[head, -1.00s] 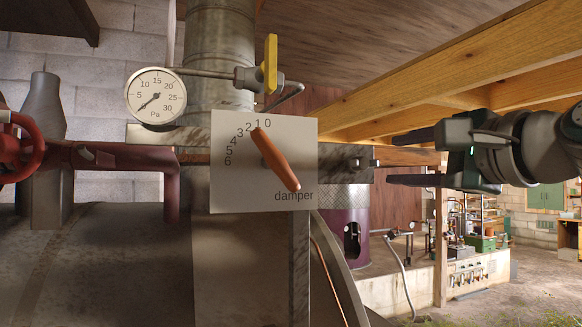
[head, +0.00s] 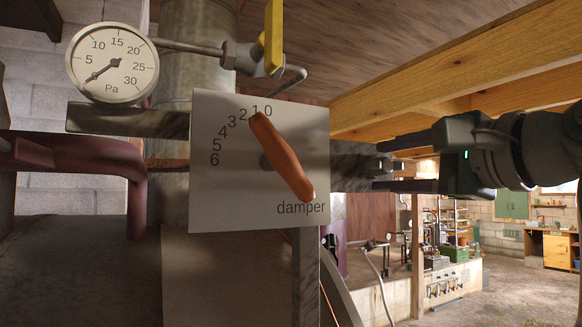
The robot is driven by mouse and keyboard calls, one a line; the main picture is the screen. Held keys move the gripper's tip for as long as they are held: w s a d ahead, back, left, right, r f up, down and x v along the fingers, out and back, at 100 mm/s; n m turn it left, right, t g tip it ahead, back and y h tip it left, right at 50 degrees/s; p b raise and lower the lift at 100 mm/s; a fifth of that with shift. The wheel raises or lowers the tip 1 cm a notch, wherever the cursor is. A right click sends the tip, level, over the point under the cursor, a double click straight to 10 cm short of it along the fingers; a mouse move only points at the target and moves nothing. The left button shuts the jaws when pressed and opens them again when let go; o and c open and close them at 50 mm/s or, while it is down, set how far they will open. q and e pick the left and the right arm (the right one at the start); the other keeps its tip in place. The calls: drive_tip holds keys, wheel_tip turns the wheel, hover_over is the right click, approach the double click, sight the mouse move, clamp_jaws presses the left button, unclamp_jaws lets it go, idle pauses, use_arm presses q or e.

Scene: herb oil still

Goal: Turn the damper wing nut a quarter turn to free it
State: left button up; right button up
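The white damper plate (head: 218,205) carries a scale from 0 to 6. Its orange handle (head: 283,158) lies tilted, with its upper end near the 1. To the right of the plate, a small metal piece, apparently the wing nut (head: 384,164), sits at the end of a dark bar. My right gripper (head: 380,164) comes in from the right, with one finger above and one below this piece. The fingers are apart, with a gap visible on both sides of it. The nut's exact wing angle is too small to tell. My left gripper is out of view.
A pressure gauge (head: 112,63) and a valve with a yellow lever (head: 273,38) are above the plate. A dark red pipe (head: 80,158) runs at left. Wooden beams (head: 460,75) pass above my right gripper. A workshop with benches lies behind at lower right.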

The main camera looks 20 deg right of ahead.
clamp_jaws()
idle(0.3)
drive_tip(key=shift+f+n, duration=0.1)
drive_tip(key=shift+n, duration=0.7)
drive_tip(key=shift+n+b, duration=0.45)
drive_tip(key=shift+n, duration=0.65)
drive_tip(key=n, duration=0.5)
drive_tip(key=shift+b, duration=0.35)
drive_tip(key=shift+n+b, duration=0.35)
drive_tip(key=shift+n, duration=4.45)
